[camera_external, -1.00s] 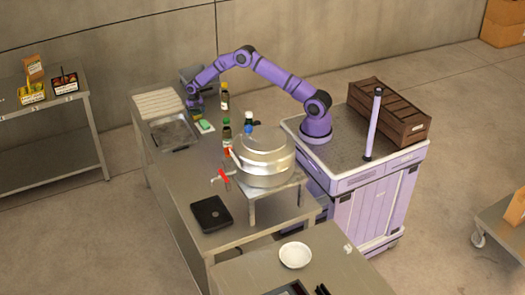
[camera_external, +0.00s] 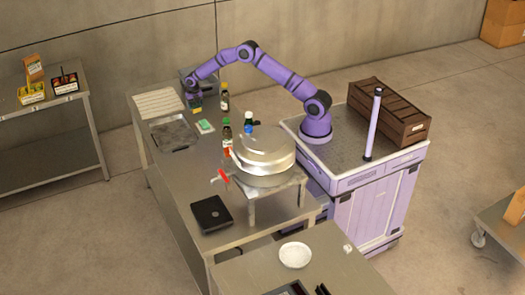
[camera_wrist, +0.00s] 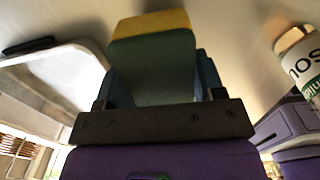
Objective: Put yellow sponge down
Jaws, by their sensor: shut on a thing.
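My gripper (camera_external: 195,106) is at the far end of the steel counter (camera_external: 180,185), near the sink. It is shut on the yellow sponge (camera_wrist: 152,22), which has a yellow layer and a dark green layer. In the wrist view the sponge (camera_wrist: 155,60) stands between the two fingers, green face toward the camera. In the external view the sponge is small and mostly hidden by my gripper, so I cannot tell whether it touches the counter.
A green sponge on a white dish (camera_external: 205,126) lies just in front of my gripper. A dark bottle with a yellow cap (camera_external: 225,97) stands to its right. The sink (camera_external: 173,134) and a ribbed drainboard (camera_external: 158,102) are to the left.

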